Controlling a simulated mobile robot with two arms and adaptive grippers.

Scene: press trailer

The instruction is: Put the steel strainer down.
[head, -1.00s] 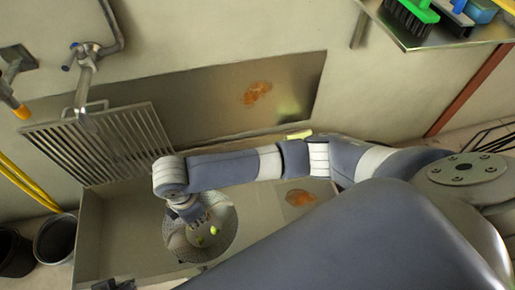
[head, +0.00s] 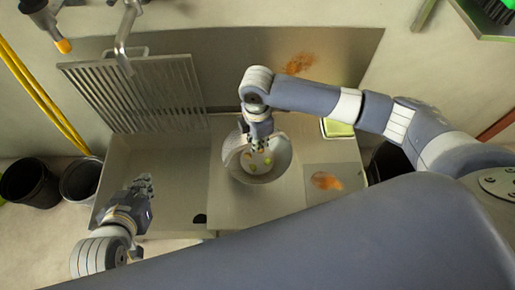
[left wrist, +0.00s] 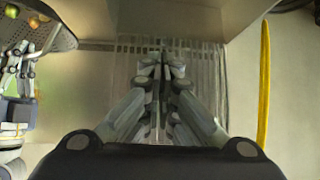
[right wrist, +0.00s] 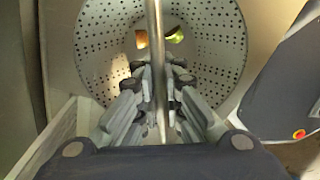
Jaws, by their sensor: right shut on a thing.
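The steel strainer (head: 284,160) is a perforated bowl with several small green and orange pieces inside. My right gripper (head: 258,144) is shut on its rim; in the right wrist view the rim (right wrist: 155,40) runs as a thin upright bar between the fingers (right wrist: 158,80). The strainer appears over the flat steel surface right of the left basin; I cannot tell if it touches it. My left gripper (head: 143,184) is over the left basin (head: 165,165), apart from the strainer, its fingers (left wrist: 163,65) together and empty. The strainer's edge (left wrist: 62,38) shows in the left wrist view.
A slatted rack (head: 140,90) leans at the wall behind the basin, below a tap (head: 124,40). Black buckets (head: 28,183) stand at the left. A yellow-green thing (head: 338,128) lies on the sink's back right.

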